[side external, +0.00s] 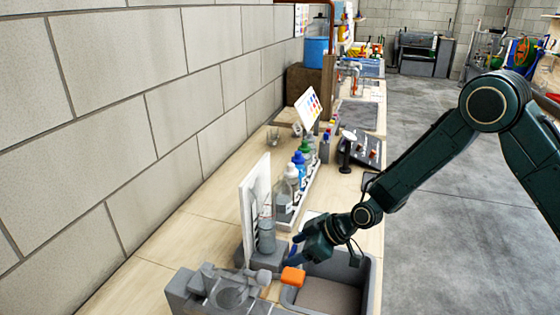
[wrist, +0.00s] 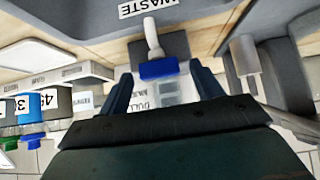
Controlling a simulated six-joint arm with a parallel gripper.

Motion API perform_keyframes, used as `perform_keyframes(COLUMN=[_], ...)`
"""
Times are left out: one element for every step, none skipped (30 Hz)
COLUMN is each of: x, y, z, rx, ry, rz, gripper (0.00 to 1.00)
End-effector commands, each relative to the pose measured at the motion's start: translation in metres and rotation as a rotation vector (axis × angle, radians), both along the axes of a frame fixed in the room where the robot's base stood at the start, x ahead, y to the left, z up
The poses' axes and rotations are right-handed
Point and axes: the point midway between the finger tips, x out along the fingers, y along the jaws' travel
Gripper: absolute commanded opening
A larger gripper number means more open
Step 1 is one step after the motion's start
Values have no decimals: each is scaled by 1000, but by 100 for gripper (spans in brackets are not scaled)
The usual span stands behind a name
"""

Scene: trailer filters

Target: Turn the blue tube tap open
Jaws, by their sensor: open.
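The blue tube tap (wrist: 158,68) shows in the wrist view as a blue handle on the end of a pale stem. My gripper (wrist: 160,74) is open, with one finger on each side of the blue handle. Gaps show between the handle and both fingers, and nothing is held. In the side view my gripper (side external: 299,250) is low beside the grey tap stand, at the left edge of the grey basin. A patch of blue (side external: 292,249) shows at its fingers. The handle's exact angle is hard to tell there.
An orange tap handle (side external: 293,275) sits just in front of my gripper. The grey basin (side external: 372,290) is to the right; a bin marked WASTE (wrist: 105,15) shows in the wrist view. A white upright panel (side external: 252,205) and a rack of bottles (side external: 290,213) stand behind.

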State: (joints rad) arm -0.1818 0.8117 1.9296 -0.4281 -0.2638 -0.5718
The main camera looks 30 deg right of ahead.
Motion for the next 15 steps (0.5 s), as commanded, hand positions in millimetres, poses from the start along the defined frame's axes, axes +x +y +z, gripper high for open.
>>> perform_keyframes(x=[0,0,0,0,0,0,0,0,0,0,0,0,0,0,0], y=[0,0,0,0,0,0,0,0,0,0,0,0,0,0,0], z=[0,0,0,0,0,0,0,0,0,0,0,0,0,0,0], rx=[0,0,0,0,0,0,0,0,0,0,0,0,0,0,0], ry=[0,0,0,0,0,0,0,0,0,0,0,0,0,1,0], rz=[0,0,0,0,0,0,0,0,0,0,0,0,1,4,8], gripper=[65,65,65,60,54,46,40,34,26,21,21,21,21,21,21])
